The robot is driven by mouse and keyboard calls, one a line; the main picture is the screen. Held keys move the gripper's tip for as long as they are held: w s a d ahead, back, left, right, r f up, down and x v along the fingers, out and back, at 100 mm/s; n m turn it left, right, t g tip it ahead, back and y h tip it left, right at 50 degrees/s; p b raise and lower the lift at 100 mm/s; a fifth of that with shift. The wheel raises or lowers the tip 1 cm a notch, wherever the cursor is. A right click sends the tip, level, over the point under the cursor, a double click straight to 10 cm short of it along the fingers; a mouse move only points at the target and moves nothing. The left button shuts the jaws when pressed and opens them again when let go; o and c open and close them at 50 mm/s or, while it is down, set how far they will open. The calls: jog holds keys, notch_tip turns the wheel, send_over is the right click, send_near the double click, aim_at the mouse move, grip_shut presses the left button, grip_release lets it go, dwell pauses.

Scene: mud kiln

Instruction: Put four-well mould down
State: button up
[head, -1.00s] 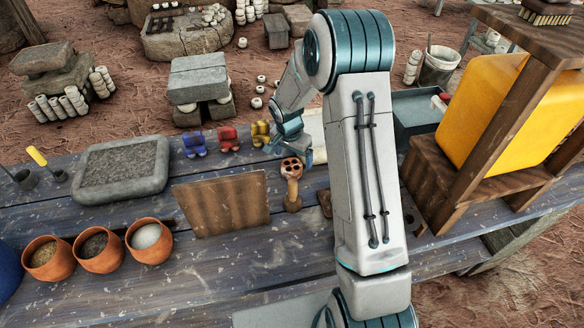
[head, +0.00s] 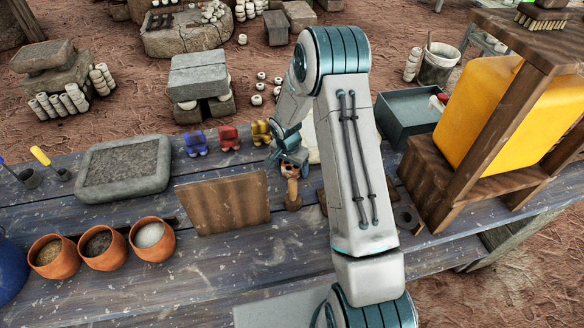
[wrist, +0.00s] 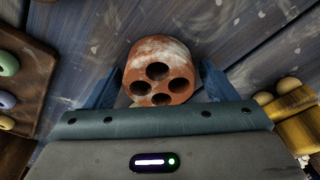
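The four-well mould (wrist: 160,72) is a reddish clay block with pale smears and round dark wells facing the wrist camera. My gripper (wrist: 160,88) has blue fingers on either side of it, very close to its sides. Whether they press on it is unclear. In the head view, my gripper (head: 289,155) covers most of the mould (head: 290,171), which shows just above a small wooden post (head: 293,199). I cannot tell whether the mould rests on the post.
Blue (head: 195,143), red (head: 229,138) and yellow (head: 261,132) figures stand on the bench left of my gripper. An upright brown board (head: 222,203) stands nearer. Three clay pots (head: 100,252) and a stone slab (head: 123,168) are further left. A wooden tray (wrist: 25,75) lies beside the mould.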

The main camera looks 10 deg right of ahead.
jog(key=c, duration=0.9)
jog(key=shift+r, duration=0.1)
jog(key=shift+c, duration=0.2)
